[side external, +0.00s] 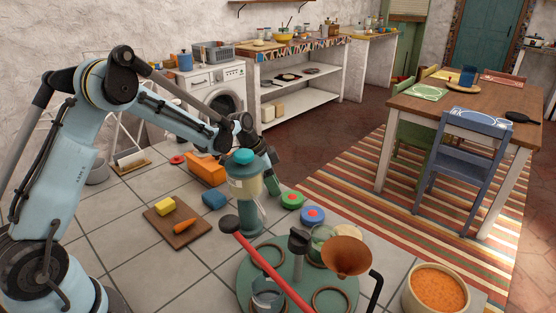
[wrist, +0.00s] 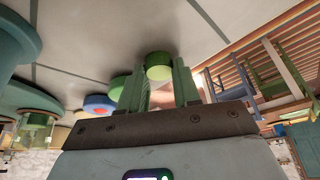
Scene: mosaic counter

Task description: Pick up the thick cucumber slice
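In the wrist view, the thick cucumber slice (wrist: 159,66) is a short green cylinder with a paler flat face. It sits between the tips of the two green fingers of my gripper (wrist: 161,78). The fingers are apart, one on each side of it. I cannot tell whether they press on it or whether it still rests on the counter. In the side view my gripper (side external: 270,182) points down at the counter, partly behind a teal-topped jar (side external: 245,188). The slice does not show there.
A teal round stand (side external: 250,295) with rings and a brown funnel (side external: 346,255) is in front. A board (side external: 190,235), a blue block (side external: 214,200) and an orange block (side external: 207,172) lie left.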

